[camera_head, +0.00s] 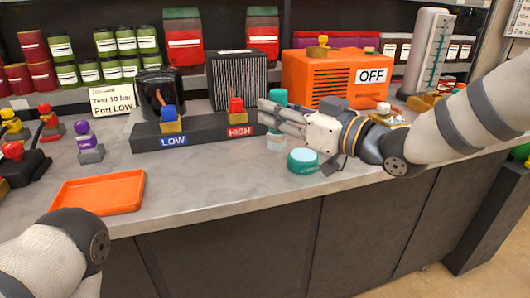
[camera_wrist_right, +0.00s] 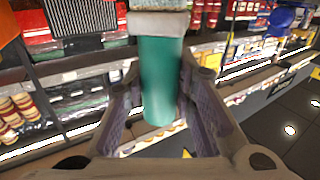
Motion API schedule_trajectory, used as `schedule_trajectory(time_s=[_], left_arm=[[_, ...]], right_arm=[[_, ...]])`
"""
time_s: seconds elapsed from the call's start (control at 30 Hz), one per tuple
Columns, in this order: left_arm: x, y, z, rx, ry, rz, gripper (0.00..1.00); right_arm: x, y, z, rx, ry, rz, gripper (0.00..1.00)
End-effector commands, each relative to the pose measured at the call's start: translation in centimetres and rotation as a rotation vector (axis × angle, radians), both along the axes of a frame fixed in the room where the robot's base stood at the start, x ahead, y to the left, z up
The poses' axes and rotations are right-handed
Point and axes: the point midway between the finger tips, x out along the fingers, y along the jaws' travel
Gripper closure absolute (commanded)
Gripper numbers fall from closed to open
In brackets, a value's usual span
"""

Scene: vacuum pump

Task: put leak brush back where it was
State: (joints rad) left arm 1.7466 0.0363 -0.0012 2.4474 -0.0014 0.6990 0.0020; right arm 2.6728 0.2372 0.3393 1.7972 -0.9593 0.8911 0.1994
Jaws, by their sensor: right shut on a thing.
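My right gripper (camera_head: 268,112) is shut on the leak brush, whose teal handle (camera_head: 278,97) sticks up above the fingers. A pale lower part of it shows just under the fingers. In the right wrist view, the teal handle (camera_wrist_right: 160,80) stands between the two fingers (camera_wrist_right: 158,100), with a pale collar at its top end. The brush is held over the counter, just right of the HIGH block.
A dark manifold (camera_head: 200,129) with LOW and HIGH labels lies left of the gripper. An orange pump (camera_head: 335,76) with an OFF sign stands behind. An orange tray (camera_head: 97,194) lies at the front left. The counter between tray and pot is clear.

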Motion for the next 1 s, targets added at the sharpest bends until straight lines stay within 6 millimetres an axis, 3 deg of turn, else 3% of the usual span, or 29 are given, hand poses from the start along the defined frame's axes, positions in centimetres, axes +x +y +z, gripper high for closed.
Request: schedule_trajectory(time_s=[0.03,0.1,0.33,0.5,0.87,0.9,0.97,1.0], left_arm=[[-0.6,0.0,-0.7,0.000,0.020,0.000,0.60],[-1.0,0.0,-1.0,0.001,0.032,0.000,0.60],[-1.4,0.0,-1.5,0.001,0.045,-0.002,0.60],[-1.7,0.0,-1.9,0.000,0.054,-0.003,0.60],[-1.7,0.0,-1.9,0.000,0.056,-0.003,0.60],[-1.7,0.0,-1.9,0.000,0.055,-0.003,0.60],[-1.7,0.0,-1.9,0.000,0.055,-0.003,0.60],[-1.7,0.0,-1.9,0.000,0.055,-0.003,0.60]], right_arm=[[0.9,0.5,-2.4,-0.001,0.013,0.001,1.00],[2.0,1.1,-3.7,-0.002,0.010,0.001,1.00],[3.8,2.0,-5.6,-0.001,0.002,0.001,1.00],[3.9,2.1,-8.5,0.000,0.004,0.001,1.00],[3.9,2.0,-8.9,-0.001,0.001,0.001,1.00],[3.9,2.0,-9.0,-0.002,0.001,0.001,0.71],[3.9,2.0,-8.9,-0.002,0.001,0.001,0.58],[3.9,2.0,-8.9,-0.002,0.001,0.001,0.56]])
